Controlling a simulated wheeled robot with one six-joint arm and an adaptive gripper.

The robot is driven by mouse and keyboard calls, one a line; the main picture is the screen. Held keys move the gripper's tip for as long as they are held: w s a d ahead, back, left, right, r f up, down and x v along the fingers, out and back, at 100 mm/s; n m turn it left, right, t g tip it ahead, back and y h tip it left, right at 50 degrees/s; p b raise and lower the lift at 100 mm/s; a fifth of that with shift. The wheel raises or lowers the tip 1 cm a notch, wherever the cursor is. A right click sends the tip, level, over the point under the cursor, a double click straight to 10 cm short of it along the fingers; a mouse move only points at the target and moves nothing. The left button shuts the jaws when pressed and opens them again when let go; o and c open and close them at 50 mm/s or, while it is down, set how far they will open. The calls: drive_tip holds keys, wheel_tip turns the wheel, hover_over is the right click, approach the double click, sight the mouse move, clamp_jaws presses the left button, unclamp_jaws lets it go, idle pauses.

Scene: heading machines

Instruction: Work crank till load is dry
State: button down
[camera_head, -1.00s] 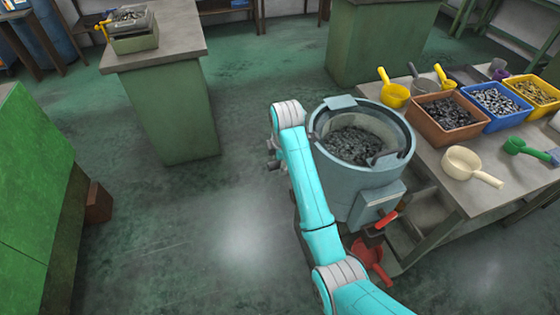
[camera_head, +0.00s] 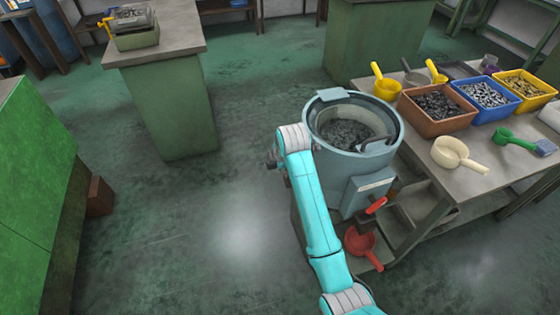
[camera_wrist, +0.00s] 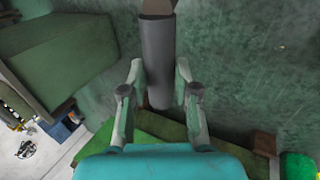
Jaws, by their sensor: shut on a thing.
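A grey-blue round drum machine (camera_head: 358,185) stands left of the workbench, open at the top. Inside it lies a load of dark small metal parts (camera_head: 346,133); whether they are wet I cannot tell. My gripper (camera_wrist: 158,95) is shut on a grey upright cylinder (camera_wrist: 158,55), which looks like the crank's handle. The handle stands between the two fingers in the wrist view. In the head view my gripper (camera_head: 274,160) is at the drum's left side, mostly hidden behind my arm, and the crank is not visible there.
A red-handled valve (camera_head: 376,205) juts from the drum's front, with a red pan (camera_head: 360,242) below. The workbench (camera_head: 480,187) holds bins of parts and scoops. A green cabinet (camera_head: 38,190) is at left. Floor between cabinet and drum is clear.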

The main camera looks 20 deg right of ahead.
drive_tip(key=s+f+t, duration=0.6)
drive_tip(key=s+f, duration=0.5)
drive_tip(key=f, duration=0.1)
drive_tip(key=shift+s+t, duration=0.3)
drive_tip(key=shift+t, duration=0.1)
idle(0.3)
drive_tip(key=c, duration=0.8)
unclamp_jaws()
drive_tip(key=shift+c, duration=0.2)
drive_tip(key=shift+r, duration=0.1)
drive_tip(key=v, duration=1.2)
